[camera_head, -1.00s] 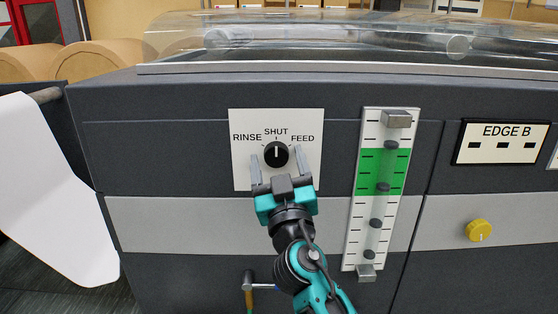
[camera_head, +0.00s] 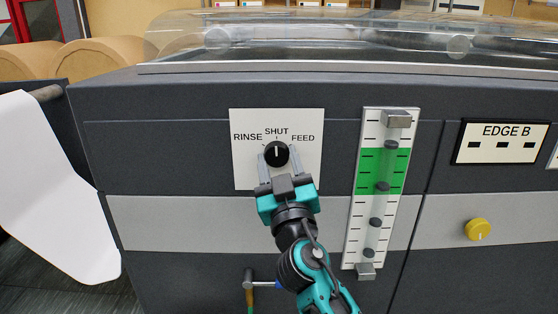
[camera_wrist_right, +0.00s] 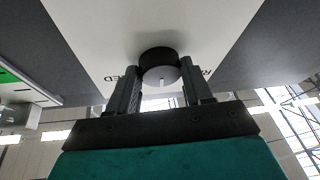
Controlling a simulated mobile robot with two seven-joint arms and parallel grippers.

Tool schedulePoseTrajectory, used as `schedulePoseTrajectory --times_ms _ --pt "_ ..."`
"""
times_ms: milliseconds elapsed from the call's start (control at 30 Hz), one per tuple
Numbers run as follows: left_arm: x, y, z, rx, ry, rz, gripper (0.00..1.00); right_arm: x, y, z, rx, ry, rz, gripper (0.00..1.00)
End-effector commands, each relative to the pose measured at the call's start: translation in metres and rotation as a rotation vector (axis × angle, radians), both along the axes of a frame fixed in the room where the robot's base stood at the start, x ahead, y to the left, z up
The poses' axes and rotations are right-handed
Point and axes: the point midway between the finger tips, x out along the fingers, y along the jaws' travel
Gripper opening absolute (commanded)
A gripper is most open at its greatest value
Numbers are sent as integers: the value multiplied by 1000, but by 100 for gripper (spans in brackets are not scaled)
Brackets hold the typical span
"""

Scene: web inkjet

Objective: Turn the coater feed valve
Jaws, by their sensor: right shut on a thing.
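The coater feed valve is a round black knob (camera_head: 276,153) on a white plate (camera_head: 240,170) marked RINSE, SHUT and FEED. Its white pointer line points up to SHUT. My right gripper (camera_head: 278,160) has its two fingers on either side of the knob, shut on it. The right wrist view shows the knob (camera_wrist_right: 159,62) between the fingertips, with the label upside down and partly hidden. My left gripper is not in view.
To the right is a level gauge (camera_head: 353,225) with a green band, then an EDGE B panel (camera_head: 502,142) and a yellow knob (camera_head: 479,229). A small lever (camera_head: 248,284) is below the plate. White paper web (camera_head: 50,190) hangs at the left. A clear cover (camera_head: 330,40) tops the machine.

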Motion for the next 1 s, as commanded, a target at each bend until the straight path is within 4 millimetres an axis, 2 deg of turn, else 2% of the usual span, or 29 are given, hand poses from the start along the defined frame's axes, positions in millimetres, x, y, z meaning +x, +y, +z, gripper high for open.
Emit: schedulePoseTrajectory --times_ms 433,700,1000 --pt "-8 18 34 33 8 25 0 0 -2 10 -350 0 3 19" --pt "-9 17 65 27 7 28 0 0 -3 9 -606 -2 2 19" --pt "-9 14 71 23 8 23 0 0 -4 7 -837 -4 0 19"
